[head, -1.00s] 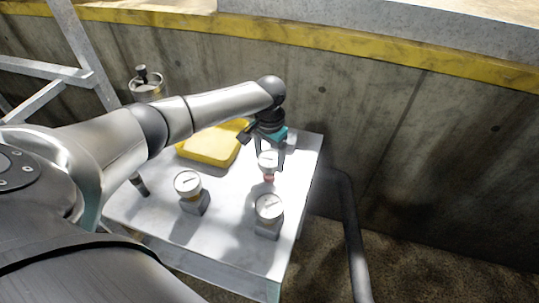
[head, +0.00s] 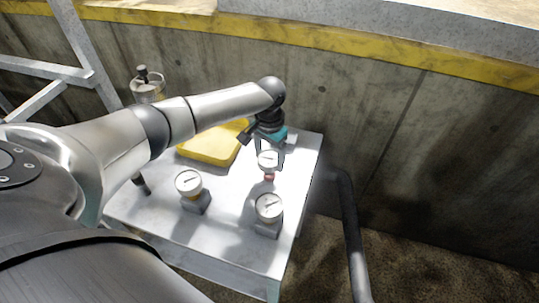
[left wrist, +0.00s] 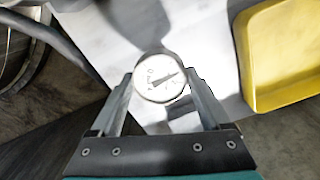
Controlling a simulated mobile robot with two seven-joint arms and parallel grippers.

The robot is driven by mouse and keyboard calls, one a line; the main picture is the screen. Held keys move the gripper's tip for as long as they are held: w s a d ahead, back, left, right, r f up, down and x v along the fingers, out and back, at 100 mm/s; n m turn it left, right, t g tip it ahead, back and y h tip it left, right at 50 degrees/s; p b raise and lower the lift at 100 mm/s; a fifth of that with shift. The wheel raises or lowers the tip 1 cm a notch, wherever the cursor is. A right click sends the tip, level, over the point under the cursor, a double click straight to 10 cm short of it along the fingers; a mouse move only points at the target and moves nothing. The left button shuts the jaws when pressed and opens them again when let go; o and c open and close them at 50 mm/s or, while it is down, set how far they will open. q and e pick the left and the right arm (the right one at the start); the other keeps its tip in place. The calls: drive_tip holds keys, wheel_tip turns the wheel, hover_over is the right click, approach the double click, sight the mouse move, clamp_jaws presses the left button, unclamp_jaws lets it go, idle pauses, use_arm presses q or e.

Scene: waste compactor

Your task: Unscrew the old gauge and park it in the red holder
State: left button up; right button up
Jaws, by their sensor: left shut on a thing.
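My left gripper (head: 268,159) is at the far right part of the metal table, pointing down, with its fingers on both sides of a white-faced round gauge (head: 267,161). The gauge also shows between the fingers in the left wrist view (left wrist: 160,79). A small red part (head: 269,178), which may be the red holder, shows right below this gauge. I cannot tell whether the gauge rests in it. Two other gauges stand nearer: one on the left (head: 188,182) with a yellowish ring over a grey block, and one on the right (head: 268,207) on a grey block. My right gripper is out of view.
A yellow tray-like object (head: 208,146) lies at the table's back left, close to the gripper. The white metal table (head: 232,225) is bare at the front. A dark pipe (head: 351,235) stands right of it, and a concrete wall (head: 420,150) rises behind.

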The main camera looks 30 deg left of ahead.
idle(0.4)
use_arm(q)
drive_tip(key=shift+p, duration=0.4)
drive_tip(key=shift+p, duration=0.35)
idle(0.4)
drive_tip(key=shift+f+b, duration=0.85)
drive_tip(key=shift+f, duration=0.4)
idle(0.6)
drive_tip(key=o, duration=1.4)
drive_tip(key=shift+r, duration=0.1)
